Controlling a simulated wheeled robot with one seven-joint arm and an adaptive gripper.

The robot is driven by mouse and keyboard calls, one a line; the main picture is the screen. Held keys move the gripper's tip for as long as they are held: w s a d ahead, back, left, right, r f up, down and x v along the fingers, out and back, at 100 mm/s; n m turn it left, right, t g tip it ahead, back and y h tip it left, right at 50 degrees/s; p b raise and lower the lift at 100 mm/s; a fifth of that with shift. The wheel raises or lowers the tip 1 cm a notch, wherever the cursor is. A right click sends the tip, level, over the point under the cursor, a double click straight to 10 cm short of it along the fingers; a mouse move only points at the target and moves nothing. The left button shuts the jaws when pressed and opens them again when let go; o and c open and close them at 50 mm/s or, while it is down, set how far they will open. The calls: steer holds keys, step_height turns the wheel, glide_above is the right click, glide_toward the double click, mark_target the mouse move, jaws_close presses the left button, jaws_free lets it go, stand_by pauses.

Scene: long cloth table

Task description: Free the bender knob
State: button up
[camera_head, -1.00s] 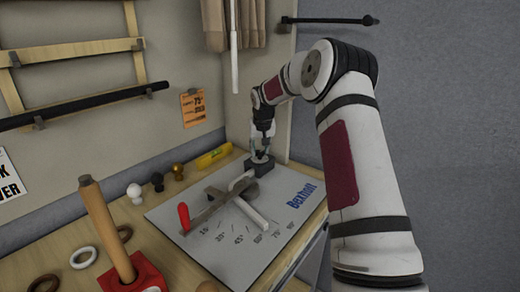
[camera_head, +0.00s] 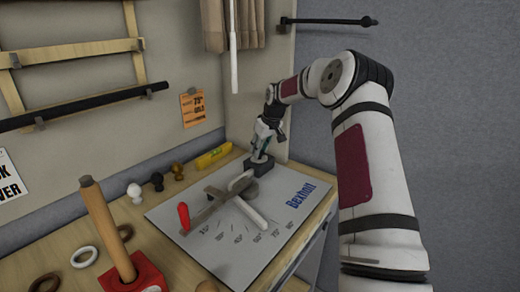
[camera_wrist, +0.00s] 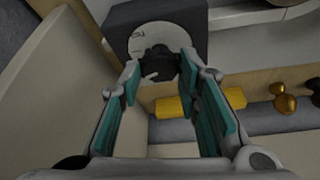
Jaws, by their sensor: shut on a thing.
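The bender knob (camera_wrist: 160,66) is a dark, lobed knob in the wrist view, in front of a pale round disc with markings on a dark grey block (camera_wrist: 195,22). The fingertips of my gripper (camera_wrist: 160,70) are shut on the knob from both sides. In the head view my gripper (camera_head: 262,150) comes down tilted onto the same small dark block (camera_head: 258,168), and its fingers largely hide the knob. The bender (camera_head: 238,197) has grey arms and a red handle (camera_head: 184,217). It lies on a pale plate (camera_head: 215,262) printed with angle marks.
A yellow level (camera_head: 214,155) lies by the back wall, and it also shows in the wrist view (camera_wrist: 170,106). White, black and brass knobs (camera_head: 178,172) stand left of it. A wooden peg on a red base (camera_head: 140,279) and loose rings (camera_head: 84,257) are at the front left.

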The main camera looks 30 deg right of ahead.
steer(key=shift+n+y, duration=0.3)
steer(key=shift+n, duration=0.5)
steer(key=o, duration=1.1)
steer(key=shift+o, duration=0.2)
steer(key=shift+r, duration=0.1)
steer(key=shift+d+r, duration=0.1)
steer(key=shift+r, duration=0.1)
steer(key=s+d, duration=0.3)
steer(key=s, duration=0.9)
steer(key=shift+r, duration=0.3)
